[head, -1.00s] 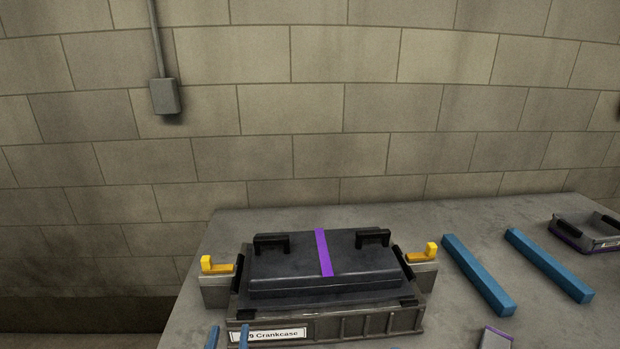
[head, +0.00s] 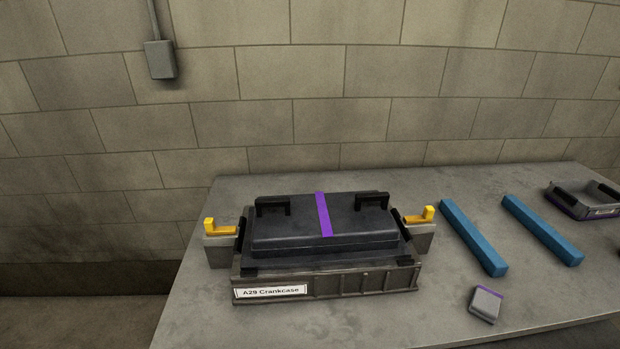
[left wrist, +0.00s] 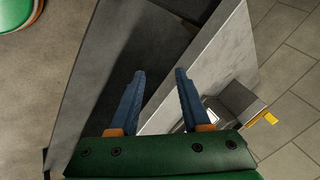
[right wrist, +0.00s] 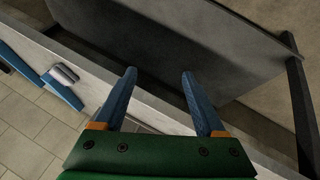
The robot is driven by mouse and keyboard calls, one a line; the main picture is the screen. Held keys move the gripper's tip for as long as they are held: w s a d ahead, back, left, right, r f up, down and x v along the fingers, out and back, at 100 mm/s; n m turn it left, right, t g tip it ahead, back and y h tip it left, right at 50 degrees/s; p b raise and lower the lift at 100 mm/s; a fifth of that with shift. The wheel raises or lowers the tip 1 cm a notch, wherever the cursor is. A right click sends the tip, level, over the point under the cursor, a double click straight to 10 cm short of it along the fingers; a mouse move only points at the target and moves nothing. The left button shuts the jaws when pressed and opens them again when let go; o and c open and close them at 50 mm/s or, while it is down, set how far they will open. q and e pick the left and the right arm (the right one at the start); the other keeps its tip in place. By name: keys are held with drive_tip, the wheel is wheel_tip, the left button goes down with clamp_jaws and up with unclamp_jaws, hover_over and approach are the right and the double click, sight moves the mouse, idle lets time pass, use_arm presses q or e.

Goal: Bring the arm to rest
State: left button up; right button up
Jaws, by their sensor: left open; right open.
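My left gripper (left wrist: 160,90) shows in the left wrist view with its two blue fingers apart and nothing between them. A grey table edge and a dark area lie below it. My right gripper (right wrist: 158,88) shows in the right wrist view, also with fingers apart and empty, over the table's edge. Neither gripper shows in the head view. The crankcase box (head: 340,285), labelled A29 Crankcase, stands on the table with a dark lid (head: 280,225) on top. The lid has two black handles and a purple stripe.
Yellow latches (head: 218,228) flank the crankcase. Two blue bars (head: 472,237) lie to its right on the grey table (head: 400,325). A small grey block with a purple edge (head: 485,305) lies near the front. A dark tray (head: 585,202) stands at the far right. A brick wall is behind.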

use_arm(q)
drive_tip(key=s+d+f+n+g+h, duration=0.2)
drive_tip(key=s+f+n+g, duration=0.2)
drive_tip(key=s+n, duration=0.3)
use_arm(e)
drive_tip(key=s+a+f+m+g+y, duration=0.2)
drive_tip(key=s+a+f+g+y, duration=0.1)
drive_tip(key=s, duration=0.2)
use_arm(q)
wheel_tip(320, 180, down, 17)
drive_tip(key=s, duration=0.2)
use_arm(e)
wheel_tip(320, 180, down, 17)
drive_tip(key=s+g, duration=0.1)
drive_tip(key=s, duration=0.2)
use_arm(q)
drive_tip(key=s+a+f+g, duration=0.2)
drive_tip(key=s+f, duration=0.6)
drive_tip(key=s, duration=0.3)
drive_tip(key=shift+s+f, duration=0.25)
drive_tip(key=shift+s, duration=0.1)
use_arm(e)
drive_tip(key=s+d+f+g, duration=0.1)
drive_tip(key=s+d+f, duration=0.1)
drive_tip(key=s+f, duration=0.6)
drive_tip(key=s, duration=0.3)
drive_tip(key=shift+f+n, duration=0.3)
